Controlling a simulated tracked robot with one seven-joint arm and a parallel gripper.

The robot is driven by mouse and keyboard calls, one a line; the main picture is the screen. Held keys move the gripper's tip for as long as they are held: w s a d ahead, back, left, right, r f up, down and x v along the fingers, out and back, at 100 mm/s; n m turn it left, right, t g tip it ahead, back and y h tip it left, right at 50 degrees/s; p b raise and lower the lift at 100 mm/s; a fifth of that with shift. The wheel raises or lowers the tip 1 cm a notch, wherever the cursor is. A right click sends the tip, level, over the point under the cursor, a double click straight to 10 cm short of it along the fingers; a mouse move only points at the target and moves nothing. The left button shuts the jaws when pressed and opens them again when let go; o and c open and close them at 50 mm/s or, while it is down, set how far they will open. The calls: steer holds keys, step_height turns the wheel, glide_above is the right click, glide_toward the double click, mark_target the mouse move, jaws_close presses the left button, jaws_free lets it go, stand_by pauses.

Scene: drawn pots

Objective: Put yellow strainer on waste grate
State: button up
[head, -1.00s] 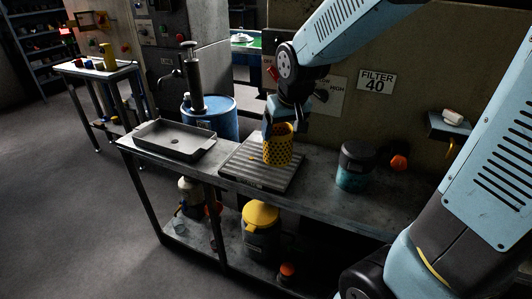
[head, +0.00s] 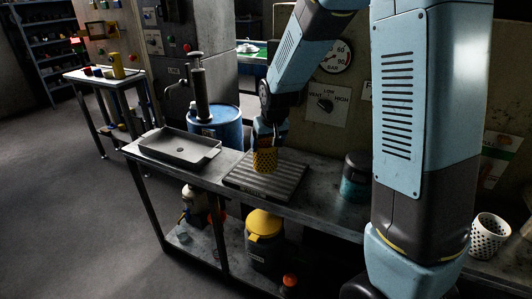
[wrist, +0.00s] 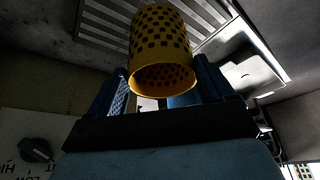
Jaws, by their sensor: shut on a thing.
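The yellow perforated strainer (head: 264,161) is held in my gripper (head: 266,140), over the back part of the dark ribbed waste grate (head: 268,188) on the metal bench. In the wrist view the strainer (wrist: 160,40) sits between the blue fingers of my gripper (wrist: 160,92), its round rim towards the camera. The grate (wrist: 105,22) shows behind it there. I cannot tell whether the strainer's base touches the grate.
A grey tray (head: 180,147) lies left of the grate, with a blue drum (head: 228,128) behind. A dark-lidded teal jar (head: 355,180) stands right of it. A white perforated cup (head: 489,236) stands far right. A wall rises behind the bench.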

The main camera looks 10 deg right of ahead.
mark_target(266, 153)
steer(key=shift+w+a+f, duration=0.15)
steer(key=shift+w+f, duration=0.5)
steer(key=shift+f, duration=1.75)
steer(key=o, duration=1.2)
steer(key=a+v, duration=0.1)
steer(key=v, duration=1)
steer(key=s+d+r+m, duration=0.1)
steer(key=s+d+r, duration=0.8)
steer(key=s+r, duration=0.3)
steer(key=s+d, duration=0.2)
steer(key=s, duration=0.5)
steer(key=s+d+r+m+t, duration=0.1)
steer(key=s+d, duration=0.1)
steer(key=s, duration=0.5)
steer(key=shift+s+d+r+h, duration=0.25)
steer(key=shift+d+h, duration=0.05)
steer(key=shift+h, duration=0.1)
